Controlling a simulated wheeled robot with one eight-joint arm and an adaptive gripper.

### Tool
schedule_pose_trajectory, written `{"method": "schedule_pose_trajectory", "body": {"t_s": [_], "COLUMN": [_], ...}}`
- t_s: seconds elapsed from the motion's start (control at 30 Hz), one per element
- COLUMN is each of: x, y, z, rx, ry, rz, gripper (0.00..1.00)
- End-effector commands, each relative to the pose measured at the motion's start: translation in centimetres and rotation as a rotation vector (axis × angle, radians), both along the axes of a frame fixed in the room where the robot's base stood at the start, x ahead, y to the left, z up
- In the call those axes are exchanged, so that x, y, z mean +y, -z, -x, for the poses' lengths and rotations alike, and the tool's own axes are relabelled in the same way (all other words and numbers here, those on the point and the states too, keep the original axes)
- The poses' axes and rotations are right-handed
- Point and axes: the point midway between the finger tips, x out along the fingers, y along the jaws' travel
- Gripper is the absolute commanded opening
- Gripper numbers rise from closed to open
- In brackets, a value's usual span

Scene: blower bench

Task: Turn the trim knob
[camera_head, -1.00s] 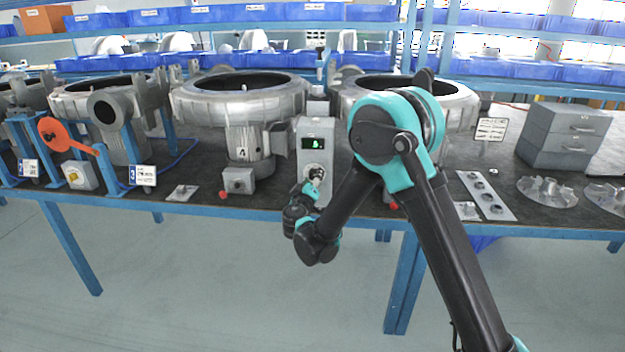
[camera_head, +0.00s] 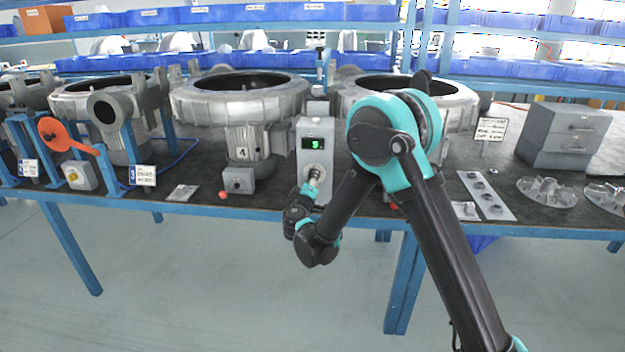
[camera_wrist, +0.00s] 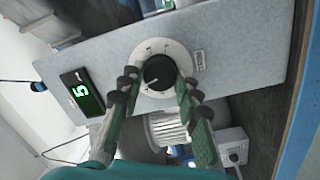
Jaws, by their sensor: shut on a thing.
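The trim knob (camera_wrist: 159,73) is a dark round knob on a white dial on the front of a grey control box (camera_head: 318,133). A small display (camera_wrist: 82,92) beside it shows a green digit, which looks like a 5 in the wrist view. The display also shows in the head view (camera_head: 313,143). My gripper (camera_wrist: 160,88) is at the dial, one finger on each side, and is shut on the knob. In the head view my gripper (camera_head: 311,184) reaches the box front from below, partly covering the dial.
A motor blower marked 4 (camera_head: 243,150) stands left of the box. An orange-red round-headed lever (camera_head: 56,134) is at the far left. The blue bench edge (camera_head: 240,210) runs in front.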

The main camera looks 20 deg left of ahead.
Motion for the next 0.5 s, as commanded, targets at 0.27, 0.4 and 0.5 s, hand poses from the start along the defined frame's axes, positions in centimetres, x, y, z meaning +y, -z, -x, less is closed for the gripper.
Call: {"method": "schedule_pose_trajectory", "body": {"t_s": [0.27,0.4,0.5], "x": [0.03,0.01,0.01], "y": [0.12,0.14,0.15], "z": [0.04,0.05,0.05], "rx": [-0.050,-0.071,-0.083], "ry": [-0.002,-0.002,-0.002], "rz": [0.210,0.299,0.348], "gripper": [0.04,0.04,0.04]}}
